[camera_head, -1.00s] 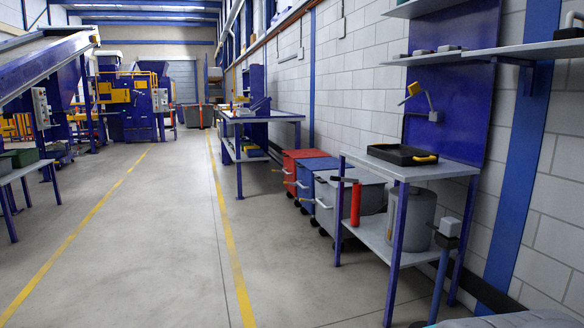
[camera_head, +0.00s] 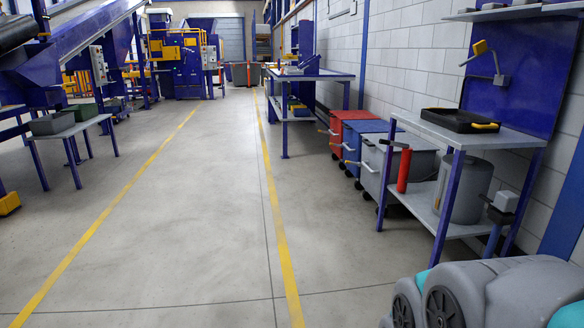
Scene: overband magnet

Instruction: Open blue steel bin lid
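The blue steel bin (camera_head: 368,126) stands on the right by the wall, in a row between a red bin (camera_head: 341,130) in front of the wall beyond it and a grey bin (camera_head: 372,172) nearer me. Its lid looks shut. A light handle sticks out from its left, aisle-facing side. The grey bin hides much of its near side. My gripper is not in view.
A workbench (camera_head: 470,137) with a black tray (camera_head: 460,120), a red cylinder (camera_head: 404,171) and a grey drum (camera_head: 463,192) stands nearer than the bins. Rounded grey and teal shapes fill the lower right corner; I cannot tell whether they are mine. The central aisle is clear.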

